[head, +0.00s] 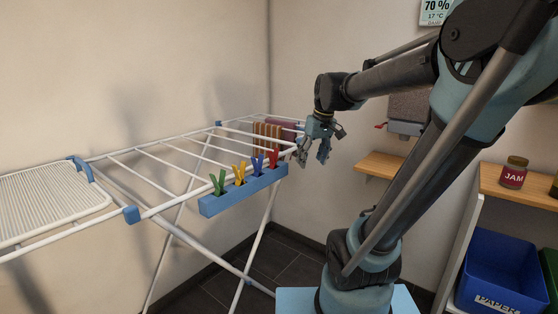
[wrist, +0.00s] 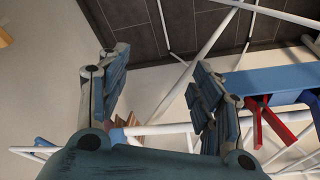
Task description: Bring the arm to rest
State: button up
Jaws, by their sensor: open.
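My gripper (head: 313,150) hangs at the end of my arm, to the right of the drying rack's far end in the head view. Its fingers are spread and nothing is between them. In the wrist view my gripper (wrist: 155,95) shows two separated fingers with floor and wall behind the gap. My arm is bent, with the forearm reaching left from the upper right. I cannot tell from one moment whether it is moving.
A white drying rack (head: 160,183) stands left, with a blue bar (head: 243,190) of coloured clothespins on it. Folded cloths hang near its far end. A wooden shelf (head: 380,165) is on the back wall. A jam jar (head: 513,172) and a blue paper bin (head: 503,268) are at right.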

jog(key=s+d+f+m, duration=0.2)
jog(key=s+d+f, duration=0.2)
jog(key=s+f, duration=0.4)
jog(key=s+d+f+m+h, duration=0.1)
jog(key=s+d+f+m, duration=0.2)
jog(key=s+f, duration=0.5)
jog(key=shift+s+d+f+g+h, duration=0.2)
jog(key=shift+s+d+g+h, duration=0.15)
jog(key=shift+s, duration=0.75)
jog(key=shift+w+f, duration=0.2)
jog(key=shift+w, duration=0.3)
jog(key=shift+c, duration=0.5)
